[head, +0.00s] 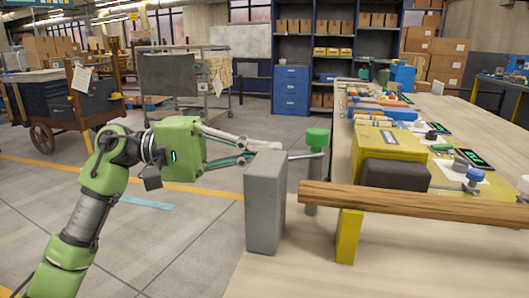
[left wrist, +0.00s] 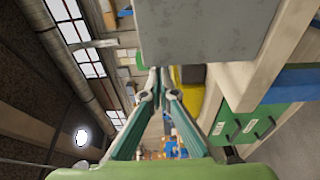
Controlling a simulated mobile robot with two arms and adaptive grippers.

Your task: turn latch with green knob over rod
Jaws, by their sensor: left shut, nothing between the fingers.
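The green knob (head: 316,138) stands at the end of a thin metal latch arm (head: 304,156), which points left toward the grey block (head: 264,205). The wooden rod (head: 430,209) lies level to the right, with its left end near the latch post (head: 311,195) and a yellow support (head: 349,236) under it. The latch arm is not across the rod. My left gripper (head: 272,147) is shut and empty at the top of the grey block, left of the knob. Its closed fingers (left wrist: 159,82) also show in the left wrist view, close to the grey block (left wrist: 205,30). My right gripper is not in view.
A yellow case (head: 388,143) with a dark pad (head: 395,174) sits behind the rod. A blue knob (head: 475,174) stands at the right. The pale table (head: 400,265) is clear in front of the rod. A wooden cart (head: 70,100) stands at the far left.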

